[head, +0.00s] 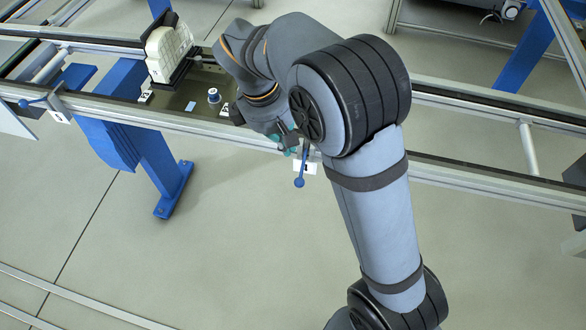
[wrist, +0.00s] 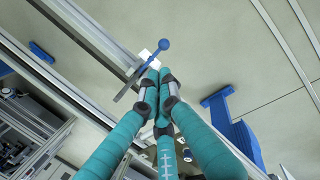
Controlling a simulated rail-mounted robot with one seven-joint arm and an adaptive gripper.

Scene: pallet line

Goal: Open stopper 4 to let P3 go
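A lever with a blue ball knob (head: 299,182) hangs at the near rail of the line, beside a white label (head: 312,168) whose number I cannot read. The same knob shows in the wrist view (wrist: 164,45), just beyond my fingertips. My gripper (head: 290,148), with teal fingers, is at this lever; its fingertips (wrist: 158,77) are close together with nothing seen between them. I cannot tell whether they touch the lever. A pallet (head: 178,104) carrying a white block (head: 168,49) and a small peg (head: 214,96) sits on the line left of my gripper. Its name is not readable.
Another blue lever (head: 33,102) with a white label (head: 60,117) is on the near rail at the left. The rail (head: 480,189) runs on to the right. A blue support leg (head: 165,170) stands below. The floor in front is clear.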

